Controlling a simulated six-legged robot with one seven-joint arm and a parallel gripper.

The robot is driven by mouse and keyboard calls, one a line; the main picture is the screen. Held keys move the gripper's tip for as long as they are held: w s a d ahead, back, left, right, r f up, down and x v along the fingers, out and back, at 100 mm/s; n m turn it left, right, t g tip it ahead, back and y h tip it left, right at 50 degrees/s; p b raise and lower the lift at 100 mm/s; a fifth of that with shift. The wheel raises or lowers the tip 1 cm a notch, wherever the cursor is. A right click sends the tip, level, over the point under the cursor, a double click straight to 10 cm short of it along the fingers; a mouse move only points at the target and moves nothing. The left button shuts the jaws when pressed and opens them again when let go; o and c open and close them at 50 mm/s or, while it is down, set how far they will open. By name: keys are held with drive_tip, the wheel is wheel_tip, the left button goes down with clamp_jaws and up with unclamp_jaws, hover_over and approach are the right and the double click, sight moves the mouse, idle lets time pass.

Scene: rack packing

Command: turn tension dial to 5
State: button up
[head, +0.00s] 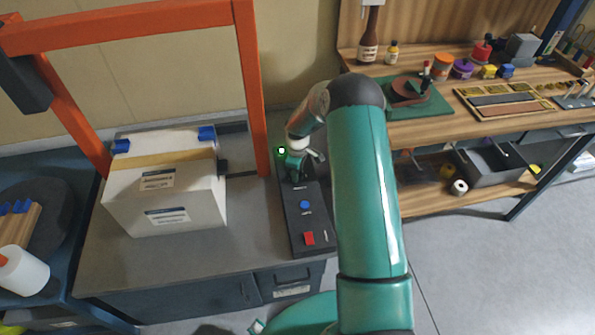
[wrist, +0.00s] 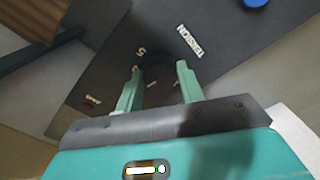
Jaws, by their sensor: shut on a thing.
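The black control panel (head: 318,222) lies on the grey bench at the right of the orange frame. My gripper (head: 296,170) reaches down to the far end of the panel. In the wrist view my gripper (wrist: 159,68) is shut on the dark tension dial (wrist: 158,60), one green finger on each side. The dial is dark against the panel, and I cannot tell where its pointer stands. The "TENSION" label and a "5" mark show on the panel beside it. In the head view my gripper hides the dial.
A blue button (head: 305,204) and a red switch (head: 309,238) are nearer on the panel. A small green light (head: 281,150) glows near the orange frame (head: 252,95). A white box (head: 165,195) stands left. A wooden workbench (head: 440,130) with parts stands right.

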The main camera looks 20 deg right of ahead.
drive_tip(key=m, duration=0.4)
drive_tip(key=shift+m, duration=0.3)
drive_tip(key=m, duration=0.3)
drive_tip(key=shift+m, duration=0.4)
drive_tip(key=m, duration=0.4)
drive_tip(key=shift+m, duration=1.9)
drive_tip(key=o, duration=1)
drive_tip(key=shift+r, duration=0.1)
wheel_tip(320, 180, up, 14)
drive_tip(key=shift+f, duration=0.15)
